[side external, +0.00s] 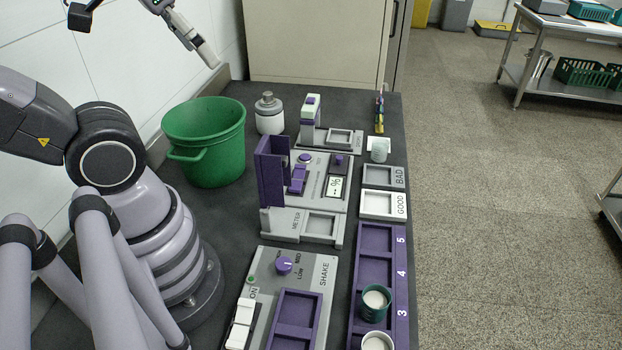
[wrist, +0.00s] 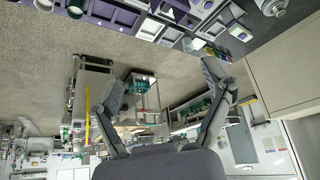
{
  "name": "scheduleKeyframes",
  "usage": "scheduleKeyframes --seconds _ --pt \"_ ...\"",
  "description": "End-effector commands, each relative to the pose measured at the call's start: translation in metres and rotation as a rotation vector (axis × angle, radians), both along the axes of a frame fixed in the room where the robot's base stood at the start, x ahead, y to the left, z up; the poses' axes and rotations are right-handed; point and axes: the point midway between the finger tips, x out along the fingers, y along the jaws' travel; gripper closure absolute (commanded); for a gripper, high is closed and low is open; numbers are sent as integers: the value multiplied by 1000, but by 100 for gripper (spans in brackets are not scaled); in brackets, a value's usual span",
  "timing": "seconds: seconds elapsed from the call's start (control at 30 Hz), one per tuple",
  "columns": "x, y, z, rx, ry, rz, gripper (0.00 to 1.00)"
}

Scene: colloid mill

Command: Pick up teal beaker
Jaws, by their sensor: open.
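The teal beaker (side external: 370,311) stands upright in the purple rack (side external: 401,290), in the compartment beside the number 3, with white contents showing at its top. A white beaker (side external: 376,342) stands in front of it, partly cut off by the frame's lower edge. My gripper (side external: 212,62) is raised high at the back left near the wall, well away from the beaker. In the wrist view my gripper (wrist: 162,82) has its two fingers spread wide, with nothing between them.
A green bucket (side external: 205,140) and a white bottle (side external: 269,113) stand at the back. The purple-and-grey meter (side external: 310,228) and the shake station (side external: 262,300) lie left of the rack. BAD (side external: 384,177) and GOOD (side external: 383,205) trays lie behind it.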

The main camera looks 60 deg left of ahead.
Motion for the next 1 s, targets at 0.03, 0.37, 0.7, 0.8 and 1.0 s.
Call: scheduleKeyframes --seconds 0.03,0.37,0.7,0.8,1.0 --pt "0 0 0 -1 1 0 20" --pt "0 -1 0 -2 3 -2 19" --pt "34 -46 -36 -247 332 12 19" --pt "50 -72 -55 -379 494 43 19" --pt "84 -121 -99 -634 793 158 19"
